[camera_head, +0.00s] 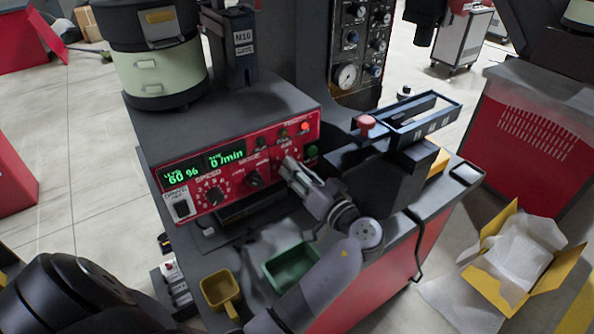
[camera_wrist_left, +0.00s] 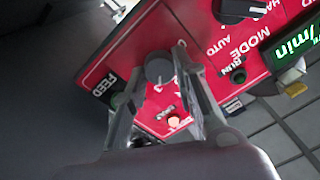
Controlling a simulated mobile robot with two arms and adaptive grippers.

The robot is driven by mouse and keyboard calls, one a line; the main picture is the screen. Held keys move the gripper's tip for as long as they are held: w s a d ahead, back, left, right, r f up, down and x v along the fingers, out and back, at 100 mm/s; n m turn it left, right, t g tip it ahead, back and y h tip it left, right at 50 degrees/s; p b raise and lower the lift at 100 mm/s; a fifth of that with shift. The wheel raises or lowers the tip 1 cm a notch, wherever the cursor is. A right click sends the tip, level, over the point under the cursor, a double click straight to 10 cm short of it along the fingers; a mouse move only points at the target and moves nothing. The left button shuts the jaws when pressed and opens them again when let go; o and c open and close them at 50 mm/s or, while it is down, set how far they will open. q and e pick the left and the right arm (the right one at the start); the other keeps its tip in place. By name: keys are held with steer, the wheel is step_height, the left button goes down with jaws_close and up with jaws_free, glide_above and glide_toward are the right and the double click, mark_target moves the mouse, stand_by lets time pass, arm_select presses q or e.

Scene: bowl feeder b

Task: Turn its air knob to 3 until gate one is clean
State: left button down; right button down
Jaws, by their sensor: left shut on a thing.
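The red control panel (camera_head: 236,165) faces me on the front of the feeder, with green displays reading 60 % and 0 /min. My left gripper (camera_head: 285,167) is at the panel's right part, right of the MODE knob (camera_head: 254,180). In the left wrist view, its two fingers (camera_wrist_left: 168,85) close around a dark round knob (camera_wrist_left: 159,68) between the FEED and MODE labels. I take this for the air knob; its name and pointer are hidden or too small to read. A box (camera_head: 243,45) labelled M10 GATE stands above the panel. My right gripper is not in view.
The SPEED knob (camera_head: 215,196) is at the panel's left. A green bin (camera_head: 291,266) and a yellow scoop (camera_head: 220,290) lie below the panel.

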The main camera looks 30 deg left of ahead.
arm_select(q)
steer(key=shift+r, duration=0.15)
steer(key=c, duration=1.6)
jaws_free()
steer(key=shift+c, duration=0.2)
steer(key=o, duration=0.3)
steer(key=shift+o, duration=0.2)
